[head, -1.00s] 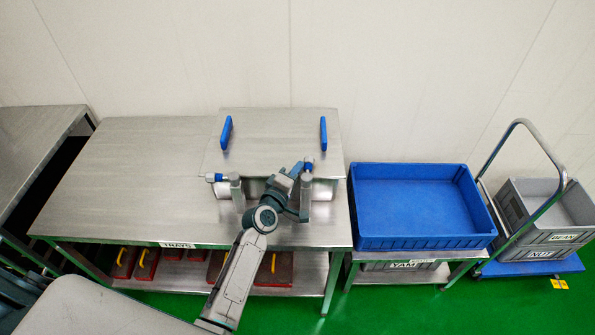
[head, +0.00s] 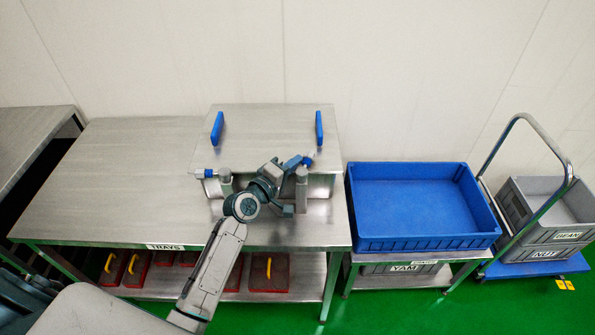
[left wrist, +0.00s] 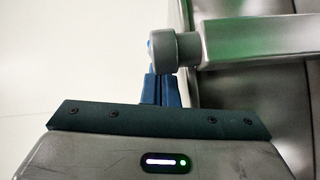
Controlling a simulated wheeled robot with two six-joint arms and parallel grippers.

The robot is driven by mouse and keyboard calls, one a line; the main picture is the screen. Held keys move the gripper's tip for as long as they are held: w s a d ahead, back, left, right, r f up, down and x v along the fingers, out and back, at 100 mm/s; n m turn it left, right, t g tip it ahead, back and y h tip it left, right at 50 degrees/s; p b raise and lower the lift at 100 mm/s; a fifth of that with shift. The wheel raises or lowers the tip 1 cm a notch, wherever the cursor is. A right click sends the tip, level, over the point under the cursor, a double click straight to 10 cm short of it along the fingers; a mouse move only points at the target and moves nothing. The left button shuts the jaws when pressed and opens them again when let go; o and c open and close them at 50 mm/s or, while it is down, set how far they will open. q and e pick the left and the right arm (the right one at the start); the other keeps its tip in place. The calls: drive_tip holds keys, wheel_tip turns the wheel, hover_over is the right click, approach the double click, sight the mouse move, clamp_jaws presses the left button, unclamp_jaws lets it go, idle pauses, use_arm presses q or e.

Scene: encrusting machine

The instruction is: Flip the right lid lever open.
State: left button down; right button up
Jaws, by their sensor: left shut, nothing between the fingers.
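The right lid lever (head: 308,161) shows as a small blue tip at the top of the right grey post (head: 302,188), at the front right of the steel lid. My left gripper (head: 295,161) is shut and empty, its blue fingertips right beside that tip; I cannot tell if they touch. In the left wrist view the shut fingers (left wrist: 163,90) point at the round end of the post (left wrist: 172,50), with a sliver of blue behind it. Most of the lever is hidden there. The left lever (head: 208,173) has its blue tip out to the left of its post.
The steel lid (head: 265,145) lies flat and carries two blue handles (head: 217,128). The steel table (head: 120,190) is clear to the left. A blue crate (head: 410,200) stands to the right, then a trolley with grey crates (head: 550,225). Red trays (head: 270,272) lie on the lower shelf.

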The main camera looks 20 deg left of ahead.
use_arm(q)
drive_tip(key=shift+w+d+f+m+g+h+b, duration=0.1)
drive_tip(key=shift+w+m+g+h+b, duration=0.1)
drive_tip(key=shift+m+h+b, duration=0.3)
drive_tip(key=shift+w+d+f+m+g+h+b, duration=0.1)
drive_tip(key=shift+m+g+h+b, duration=0.15)
drive_tip(key=shift+h+b, duration=0.35)
drive_tip(key=shift+w+d+b, duration=0.1)
drive_tip(key=shift+b, duration=0.3)
drive_tip(key=shift+w+d+r, duration=0.15)
drive_tip(key=shift+d+r, duration=0.15)
drive_tip(key=shift+d, duration=0.15)
drive_tip(key=shift+w+d+f, duration=0.1)
drive_tip(key=shift+f, duration=0.1)
